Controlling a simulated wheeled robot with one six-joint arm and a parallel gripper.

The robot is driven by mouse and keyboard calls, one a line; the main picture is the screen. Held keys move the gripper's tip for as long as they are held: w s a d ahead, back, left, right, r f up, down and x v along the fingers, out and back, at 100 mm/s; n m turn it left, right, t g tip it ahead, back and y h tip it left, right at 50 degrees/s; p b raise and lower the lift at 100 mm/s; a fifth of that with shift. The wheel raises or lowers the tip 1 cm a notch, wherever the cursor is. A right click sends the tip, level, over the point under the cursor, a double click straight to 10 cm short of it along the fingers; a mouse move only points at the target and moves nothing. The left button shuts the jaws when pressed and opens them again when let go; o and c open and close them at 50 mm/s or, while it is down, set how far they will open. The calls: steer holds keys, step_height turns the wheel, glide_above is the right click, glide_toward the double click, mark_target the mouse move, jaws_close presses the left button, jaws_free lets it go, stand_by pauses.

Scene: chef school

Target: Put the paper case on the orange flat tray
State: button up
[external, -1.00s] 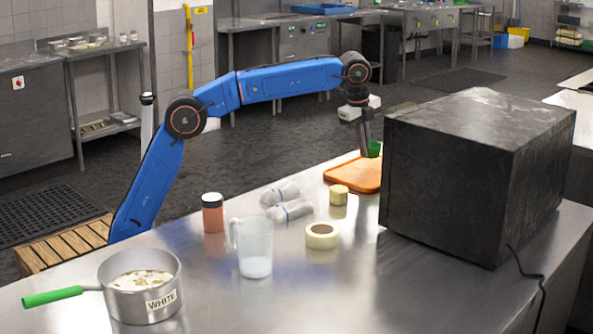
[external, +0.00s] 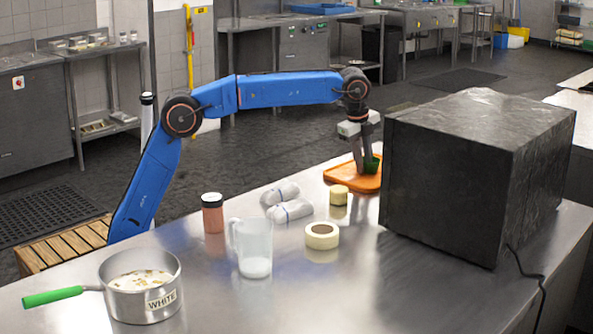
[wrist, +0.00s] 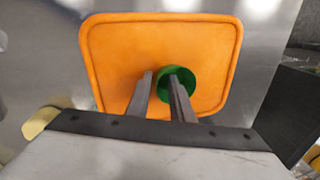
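The green paper case (external: 373,165) is down at the orange flat tray (external: 341,177) in the external view.
A large black box (external: 450,180) stands close right of the tray. A small yellow cylinder (external: 339,195), tape roll (external: 322,236), two wrapped rolls (external: 288,210), jar (external: 213,214), jug (external: 252,248) and pot (external: 140,290) stand on the steel counter.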

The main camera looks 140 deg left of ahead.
steer(key=v, duration=1.2)
steer(key=shift+d+r, duration=0.1)
steer(key=shift+r, duration=0.05)
stand_by(0.3)
